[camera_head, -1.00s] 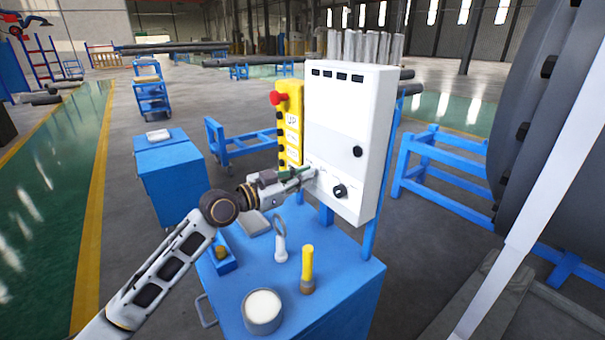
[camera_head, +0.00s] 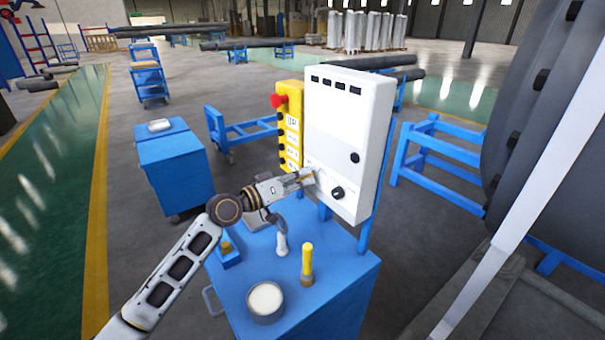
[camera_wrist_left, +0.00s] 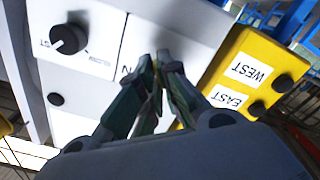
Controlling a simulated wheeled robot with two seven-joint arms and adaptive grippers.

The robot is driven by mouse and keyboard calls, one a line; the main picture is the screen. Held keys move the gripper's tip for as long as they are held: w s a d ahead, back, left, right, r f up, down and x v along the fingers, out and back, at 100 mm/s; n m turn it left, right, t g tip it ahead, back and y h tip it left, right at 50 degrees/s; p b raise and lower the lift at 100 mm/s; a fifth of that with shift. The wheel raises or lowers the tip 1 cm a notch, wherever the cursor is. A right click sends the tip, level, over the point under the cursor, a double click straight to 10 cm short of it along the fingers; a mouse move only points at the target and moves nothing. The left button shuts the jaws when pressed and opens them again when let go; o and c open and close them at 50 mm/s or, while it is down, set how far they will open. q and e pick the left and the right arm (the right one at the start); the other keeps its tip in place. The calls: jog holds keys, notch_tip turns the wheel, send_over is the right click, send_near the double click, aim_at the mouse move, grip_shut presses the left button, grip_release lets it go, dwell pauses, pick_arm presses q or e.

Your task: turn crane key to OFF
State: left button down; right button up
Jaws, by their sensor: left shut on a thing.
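A white control box (camera_head: 345,110) stands upright at the back of the blue cart. Its lower panel has a black knob (camera_head: 337,193), which also shows in the wrist view (camera_wrist_left: 70,39). My left gripper (camera_head: 313,175) reaches to the panel left of that knob. In the wrist view its fingertips (camera_wrist_left: 158,62) are close together at the panel face, shut on the crane key. The key is mostly hidden between the fingers, and its pointing direction cannot be read. My right gripper is out of view.
A yellow pendant (camera_head: 290,125) with a red button hangs directly left of the box. On the blue cart top (camera_head: 340,275) stand a yellow-handled tool (camera_head: 307,262), a round tin (camera_head: 265,300) and a white-handled tool (camera_head: 281,245), below my left forearm.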

pick_arm(q)
jog(key=shift+r+n+p, duration=0.1)
jog(key=shift+n+p, duration=0.2)
jog(key=shift+n, duration=0.4)
jog(key=c, duration=1.6)
grip_release()
jog(key=shift+c, duration=0.2)
jog(key=v, duration=1.2)
